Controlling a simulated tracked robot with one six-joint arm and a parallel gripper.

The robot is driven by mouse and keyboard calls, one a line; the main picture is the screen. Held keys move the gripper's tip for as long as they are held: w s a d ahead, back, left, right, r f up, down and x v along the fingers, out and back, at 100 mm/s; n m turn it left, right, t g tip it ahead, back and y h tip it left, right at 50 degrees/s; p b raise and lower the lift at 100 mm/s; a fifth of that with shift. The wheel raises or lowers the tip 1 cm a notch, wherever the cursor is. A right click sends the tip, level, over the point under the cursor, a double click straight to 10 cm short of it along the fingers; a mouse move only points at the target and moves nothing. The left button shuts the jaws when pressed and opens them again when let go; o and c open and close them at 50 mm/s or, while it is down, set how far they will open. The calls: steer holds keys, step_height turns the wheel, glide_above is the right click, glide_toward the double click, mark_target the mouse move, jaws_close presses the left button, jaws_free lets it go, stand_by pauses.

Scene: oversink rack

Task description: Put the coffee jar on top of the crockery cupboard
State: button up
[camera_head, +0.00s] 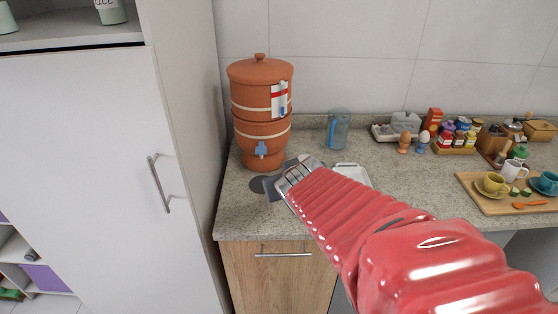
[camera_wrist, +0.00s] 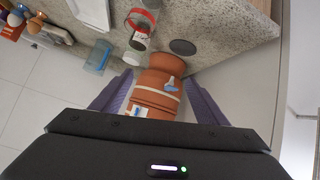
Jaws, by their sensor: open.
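My gripper (camera_head: 285,180) is above the counter, in front of the clay water filter (camera_head: 262,112). In the wrist view its fingers (camera_wrist: 160,74) are apart, with the filter (camera_wrist: 157,92) seen between them.
An open shelf above the cupboard door holds a canister lettered "RICE" (camera_head: 111,12). A blue-handled jug (camera_head: 339,130) stands by the wall. Spice jars (camera_head: 460,132) and a wooden tray (camera_head: 490,206) with cups stand at the right. The counter's front left (camera_head: 240,215) is clear.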

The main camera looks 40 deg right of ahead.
steer(key=shift+t+h, duration=0.3)
steer(key=shift+t, duration=0.4)
steer(key=d, duration=0.2)
steer(key=d+f, duration=0.1)
steer(key=d, duration=0.1)
steer(key=w+d, duration=0.1)
steer(key=d, duration=0.2)
steer(key=shift+f, duration=0.4)
steer(key=shift+t+y, duration=0.6)
steer(key=shift+t, duration=0.2)
steer(key=d+f, duration=0.1)
steer(key=d, duration=0.1)
steer(key=s+d+f, duration=0.1)
steer(key=d+f, duration=0.1)
steer(key=shift+s+d+f+t+y, duration=0.1)
steer(key=shift+s+f+t+y, duration=0.15)
steer(key=shift+f+t, duration=0.2)
steer(key=shift+w, duration=0.1)
steer(key=x, duration=0.8)
steer(key=shift+w, duration=0.25)
steer(key=shift+d+f, duration=0.1)
steer(key=shift+d, duration=0.05)
steer(key=shift+x, duration=2.6)
steer(key=shift+f, duration=0.1)
